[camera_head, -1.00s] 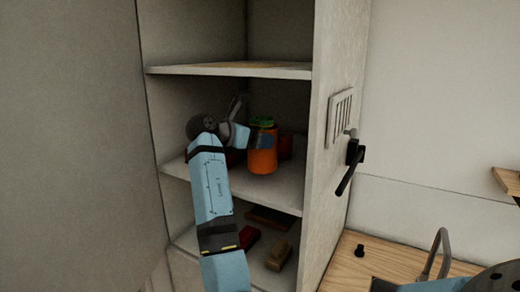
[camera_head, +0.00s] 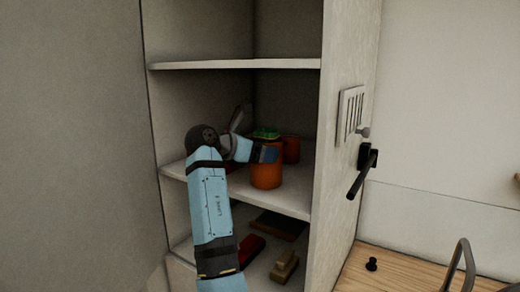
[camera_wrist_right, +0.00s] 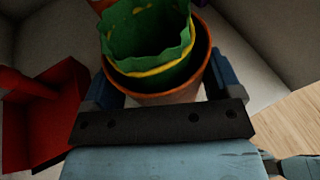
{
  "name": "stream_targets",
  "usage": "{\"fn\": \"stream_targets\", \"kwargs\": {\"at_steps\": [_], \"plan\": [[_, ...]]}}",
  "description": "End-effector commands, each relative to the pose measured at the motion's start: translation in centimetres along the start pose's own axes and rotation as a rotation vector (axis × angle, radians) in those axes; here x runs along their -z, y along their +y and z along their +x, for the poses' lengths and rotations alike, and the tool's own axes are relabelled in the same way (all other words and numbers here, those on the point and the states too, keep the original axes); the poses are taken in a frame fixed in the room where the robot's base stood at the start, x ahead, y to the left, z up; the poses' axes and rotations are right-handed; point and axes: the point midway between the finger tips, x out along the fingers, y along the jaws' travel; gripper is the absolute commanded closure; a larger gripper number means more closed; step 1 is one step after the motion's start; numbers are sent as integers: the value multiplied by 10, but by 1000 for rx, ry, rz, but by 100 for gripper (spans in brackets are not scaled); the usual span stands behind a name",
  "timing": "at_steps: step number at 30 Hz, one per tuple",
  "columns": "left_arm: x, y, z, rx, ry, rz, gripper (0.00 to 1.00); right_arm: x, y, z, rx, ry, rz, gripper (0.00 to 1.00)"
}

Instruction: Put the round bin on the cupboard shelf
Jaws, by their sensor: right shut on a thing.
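The round bin (camera_head: 266,176) is orange with a green, wavy-edged liner showing at its top. It is upright over the middle cupboard shelf (camera_head: 288,199); I cannot tell whether its base touches the board. My right gripper (camera_head: 262,153) reaches into the cupboard and is shut on the bin near its rim. The right wrist view shows the bin's orange rim (camera_wrist_right: 165,98) between the two blue fingers, with the liner inside. My left gripper is not in view.
A reddish-orange object (camera_head: 292,149) stands behind the bin. An upper shelf (camera_head: 235,65) is above; the lower shelf holds several items. The cupboard's right wall (camera_head: 340,190) is close, and a black handle (camera_head: 363,172) projects outside.

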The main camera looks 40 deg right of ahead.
Motion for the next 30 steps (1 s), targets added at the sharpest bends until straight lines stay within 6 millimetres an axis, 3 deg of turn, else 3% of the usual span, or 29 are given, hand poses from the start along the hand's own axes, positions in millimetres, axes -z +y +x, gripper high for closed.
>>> {"fn": "stream_targets", "kwargs": {"at_steps": [1,3,13,24,30], "plan": [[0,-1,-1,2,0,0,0,0,0,0,0,0,0,11],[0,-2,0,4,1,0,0,0,0,0,0,0,0,0],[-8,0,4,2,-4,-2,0,-3,0,-2,-1,0,1,0],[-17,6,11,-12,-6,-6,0,-2,0,-78,-3,0,0,0],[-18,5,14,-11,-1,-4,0,-3,0,-109,-2,0,0,0]]}}
